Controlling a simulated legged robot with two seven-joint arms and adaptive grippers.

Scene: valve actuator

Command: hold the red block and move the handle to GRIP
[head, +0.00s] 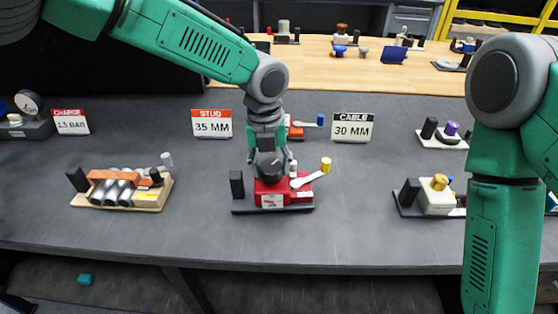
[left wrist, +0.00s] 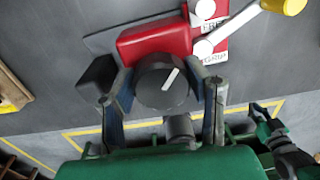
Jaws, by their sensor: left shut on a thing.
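The red block (head: 266,193) sits on a dark base on the near bench, with a black post (head: 237,184) at its left. My left gripper (head: 268,163) comes down on it from above. The FREE label (left wrist: 212,25) is above. The right gripper is out of the head view.
A wooden-based fixture with cylinders (head: 120,189) stands left, a fixture with a white block (head: 436,198) right. Signs "STUD 35 MM" (head: 212,124) and "CABLE 30 MM" (head: 352,128) stand behind. My right arm hangs before the bench at right. Bare bench lies between the fixtures.

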